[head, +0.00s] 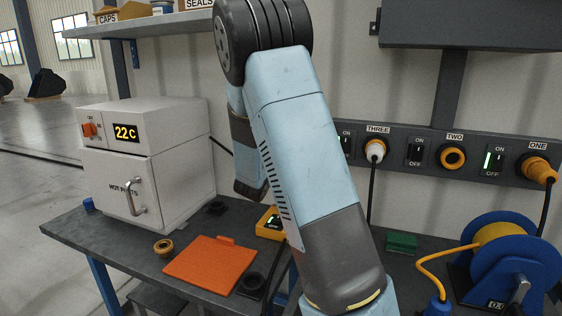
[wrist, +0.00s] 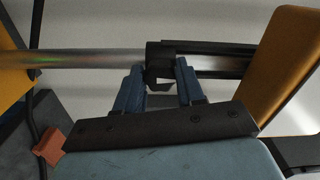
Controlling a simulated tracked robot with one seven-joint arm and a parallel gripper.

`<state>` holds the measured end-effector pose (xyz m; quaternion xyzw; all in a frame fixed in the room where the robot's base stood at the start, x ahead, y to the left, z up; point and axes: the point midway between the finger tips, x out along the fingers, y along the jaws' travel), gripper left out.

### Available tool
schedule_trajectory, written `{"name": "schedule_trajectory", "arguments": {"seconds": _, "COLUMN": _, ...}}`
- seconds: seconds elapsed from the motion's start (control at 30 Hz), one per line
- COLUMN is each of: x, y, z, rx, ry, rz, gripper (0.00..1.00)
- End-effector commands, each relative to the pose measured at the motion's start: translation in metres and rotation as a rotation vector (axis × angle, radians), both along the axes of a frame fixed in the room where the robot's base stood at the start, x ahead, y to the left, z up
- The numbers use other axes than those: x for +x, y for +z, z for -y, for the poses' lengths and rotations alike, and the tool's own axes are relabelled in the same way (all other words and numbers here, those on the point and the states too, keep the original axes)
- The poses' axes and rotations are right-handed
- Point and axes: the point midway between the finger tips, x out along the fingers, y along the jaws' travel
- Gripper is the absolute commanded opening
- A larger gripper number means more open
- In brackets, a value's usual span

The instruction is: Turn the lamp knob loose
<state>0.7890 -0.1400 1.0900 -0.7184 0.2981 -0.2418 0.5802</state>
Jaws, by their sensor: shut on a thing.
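In the wrist view, the two blue fingers of my gripper (wrist: 159,90) stand on either side of a small dark knob (wrist: 158,82). My gripper is shut on it. The knob sits under a black collar (wrist: 160,52), where a shiny metal rod (wrist: 80,58) coming from the left meets a black bar (wrist: 215,62) on the right. Whether the knob is tight or loose cannot be told. In the head view my arm hides my gripper and the knob.
The bench (head: 75,226) holds a white oven (head: 160,150), an orange plate (head: 205,265), a yellow device (head: 268,222), a green block (head: 402,243) and a blue cable reel (head: 520,258). A socket panel (head: 478,160) runs behind. Amber panels (wrist: 285,65) flank my gripper in the wrist view.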

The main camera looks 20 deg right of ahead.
Motion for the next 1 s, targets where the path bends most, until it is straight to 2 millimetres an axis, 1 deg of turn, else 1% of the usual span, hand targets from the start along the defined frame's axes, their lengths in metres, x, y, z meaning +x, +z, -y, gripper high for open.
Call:
{"name": "schedule_trajectory", "arguments": {"seconds": 0.03, "x": 0.0, "y": -0.005, "z": -0.004, "rx": 0.003, "ry": 0.008, "rz": -0.011, "gripper": 0.08}}
{"name": "schedule_trajectory", "arguments": {"seconds": 0.27, "x": 0.0, "y": -0.005, "z": -0.004, "rx": 0.004, "ry": 0.007, "rz": -0.011, "gripper": 0.08}}
{"name": "schedule_trajectory", "arguments": {"seconds": 0.3, "x": 0.0, "y": -0.005, "z": -0.004, "rx": 0.003, "ry": 0.007, "rz": -0.01, "gripper": 0.42}}
{"name": "schedule_trajectory", "arguments": {"seconds": 0.53, "x": 0.0, "y": -0.003, "z": -0.001, "rx": 0.003, "ry": 0.003, "rz": -0.005, "gripper": 0.64}}
{"name": "schedule_trajectory", "arguments": {"seconds": 0.83, "x": -0.002, "y": -0.001, "z": -0.002, "rx": 0.002, "ry": 0.0, "rz": -0.002, "gripper": 0.64}}
{"name": "schedule_trajectory", "arguments": {"seconds": 0.93, "x": -0.008, "y": -0.001, "z": -0.008, "rx": 0.003, "ry": 0.001, "rz": -0.002, "gripper": 0.64}}
{"name": "schedule_trajectory", "arguments": {"seconds": 1.0, "x": -0.014, "y": -0.001, "z": -0.016, "rx": 0.002, "ry": 0.003, "rz": -0.002, "gripper": 0.64}}
